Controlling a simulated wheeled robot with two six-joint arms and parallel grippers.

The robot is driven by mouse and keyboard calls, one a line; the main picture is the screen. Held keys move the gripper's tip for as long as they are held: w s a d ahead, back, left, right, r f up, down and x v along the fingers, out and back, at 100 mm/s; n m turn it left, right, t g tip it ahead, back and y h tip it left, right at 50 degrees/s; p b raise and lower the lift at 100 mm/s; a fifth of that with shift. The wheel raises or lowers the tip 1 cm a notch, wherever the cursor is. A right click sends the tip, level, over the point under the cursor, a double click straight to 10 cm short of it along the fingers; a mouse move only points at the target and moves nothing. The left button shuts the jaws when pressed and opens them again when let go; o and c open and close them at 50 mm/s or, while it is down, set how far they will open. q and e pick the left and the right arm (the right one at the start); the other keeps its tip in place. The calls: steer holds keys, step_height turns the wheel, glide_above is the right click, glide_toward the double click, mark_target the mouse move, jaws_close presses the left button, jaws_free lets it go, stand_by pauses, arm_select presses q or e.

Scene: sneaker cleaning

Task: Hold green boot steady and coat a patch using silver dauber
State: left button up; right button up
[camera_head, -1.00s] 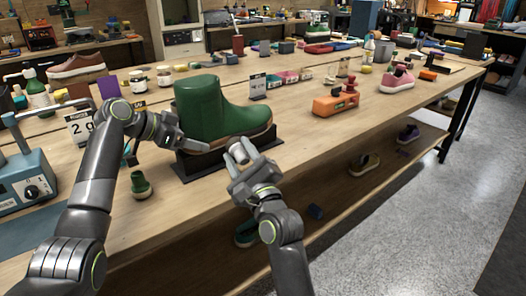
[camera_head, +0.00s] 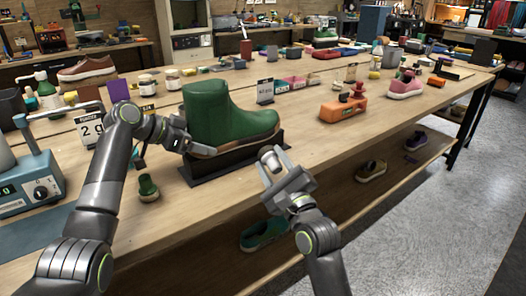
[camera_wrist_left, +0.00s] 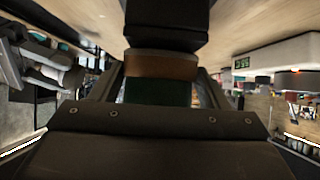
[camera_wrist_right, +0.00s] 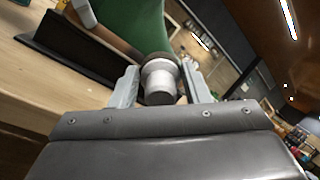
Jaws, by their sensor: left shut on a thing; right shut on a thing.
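The green boot (camera_head: 218,112) with a tan sole sits on a black stand (camera_head: 228,162) on the bench. My left gripper (camera_head: 196,148) is shut on the boot's heel end at the sole. The left wrist view shows the brown sole (camera_wrist_left: 160,66) and green upper between its fingers. My right gripper (camera_head: 274,166) is shut on the silver dauber (camera_head: 269,154), just right of the stand and apart from the boot in the head view. In the right wrist view the dauber (camera_wrist_right: 158,80) stands upright between the fingers, its dark tip overlapping the green boot (camera_wrist_right: 135,22).
A small green bottle (camera_head: 148,188) stands in front of the stand on the left. A digital scale (camera_head: 30,185) is at the far left. An orange block (camera_head: 342,108) and a pink shoe (camera_head: 405,85) stand to the right. Shoes lie on the lower shelf.

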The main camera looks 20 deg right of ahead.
arm_select(q)
steer(key=o, duration=1.2)
steer(key=shift+f, duration=0.1)
steer(key=shift+o, duration=0.2)
steer(key=v, duration=1.2)
